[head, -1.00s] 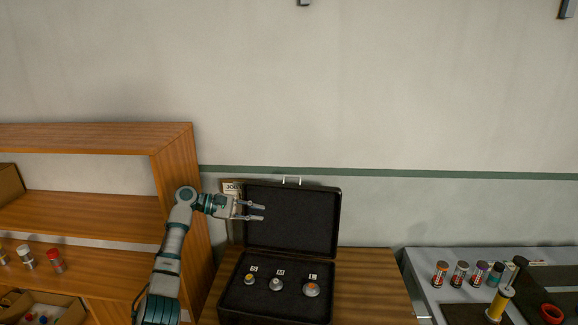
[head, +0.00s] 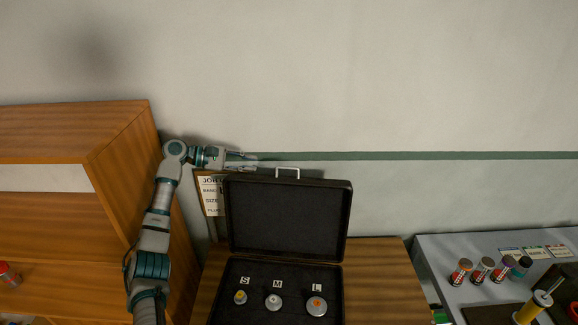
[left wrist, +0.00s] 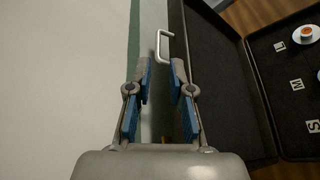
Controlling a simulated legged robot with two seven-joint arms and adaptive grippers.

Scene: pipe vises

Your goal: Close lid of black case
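The black case (head: 334,290) stands on the wooden table with its lid (head: 290,215) raised upright. A white handle (head: 288,171) sits on the lid's top edge. The base holds three round pieces beside labels S, M and L. My left gripper (head: 252,160) is at the lid's top left corner, pointing right towards the handle. In the left wrist view my gripper (left wrist: 161,78) is open with nothing between its blue pads. The handle (left wrist: 162,48) shows just beyond the fingertips, and the lid (left wrist: 215,80) is to their right. Contact with the lid cannot be told. My right gripper is not in view.
A wooden shelf (head: 120,145) stands left, close to my left arm. A paper notice (head: 209,193) is behind the lid's left side. A grey bench (head: 440,260) with several small jars and a yellow tool (head: 532,308) is at right. The wall is close behind the lid.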

